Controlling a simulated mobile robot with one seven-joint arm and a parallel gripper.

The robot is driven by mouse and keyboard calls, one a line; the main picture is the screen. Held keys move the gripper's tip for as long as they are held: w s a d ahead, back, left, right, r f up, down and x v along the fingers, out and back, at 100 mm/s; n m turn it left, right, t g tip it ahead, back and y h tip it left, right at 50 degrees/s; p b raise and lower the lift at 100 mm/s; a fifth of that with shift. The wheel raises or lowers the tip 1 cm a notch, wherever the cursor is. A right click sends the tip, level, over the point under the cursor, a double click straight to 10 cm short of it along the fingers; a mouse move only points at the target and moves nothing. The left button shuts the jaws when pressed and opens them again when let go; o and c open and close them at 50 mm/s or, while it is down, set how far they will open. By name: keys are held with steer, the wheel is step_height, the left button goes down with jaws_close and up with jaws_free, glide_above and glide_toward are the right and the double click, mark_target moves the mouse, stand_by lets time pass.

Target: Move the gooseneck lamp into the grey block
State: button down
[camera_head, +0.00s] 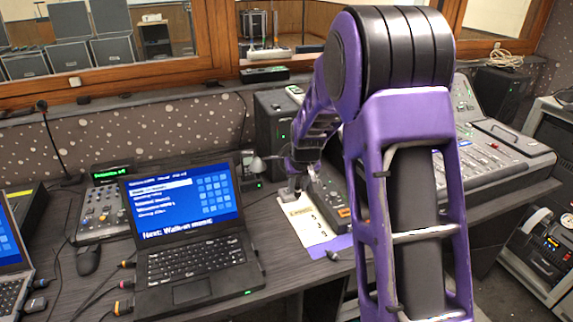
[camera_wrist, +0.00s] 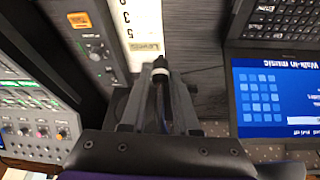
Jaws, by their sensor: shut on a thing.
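My gripper (camera_wrist: 158,108) is shut on a thin dark stem, which I take for the gooseneck lamp (camera_wrist: 160,72). Its black end with a pale ring sticks out past the fingertips, over the edge of a white label strip. In the head view my gripper (camera_head: 294,187) is low over the desk, right of the laptop. A grey cone-shaped head (camera_head: 256,165) shows left of it; I cannot tell whether it belongs to the held lamp. A grey block (camera_wrist: 100,48) with a knob and an orange button lies beside the strip, apart from the lamp's end. It also shows in the head view (camera_head: 326,196).
The open laptop (camera_head: 190,260) stands left of my gripper. The label strip (camera_head: 303,217) lies on the desk, and a mixing console (camera_head: 485,150) is at the right. A small mixer (camera_head: 102,205) and cables are at the left. My arm hides part of the desk.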

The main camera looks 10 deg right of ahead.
steer(key=w+f+n+b, duration=0.1)
steer(key=w+f, duration=0.4)
steer(key=w, duration=1.4)
steer(key=shift+d+y+b, duration=0.25)
steer(key=shift+y+b, duration=0.05)
steer(key=shift+b, duration=0.45)
steer(key=b, duration=0.4)
glide_above(287, 188)
steer(key=shift+s+d+f, duration=0.1)
steer(key=shift+s+f, duration=0.15)
steer(key=shift+f, duration=1.35)
steer(key=shift+s+f, duration=0.2)
steer(key=shift+f, duration=1.4)
steer(key=shift+s+f+b, duration=0.2)
steer(key=shift+f+b, duration=0.3)
steer(key=shift+f, duration=0.6)
stand_by(0.6)
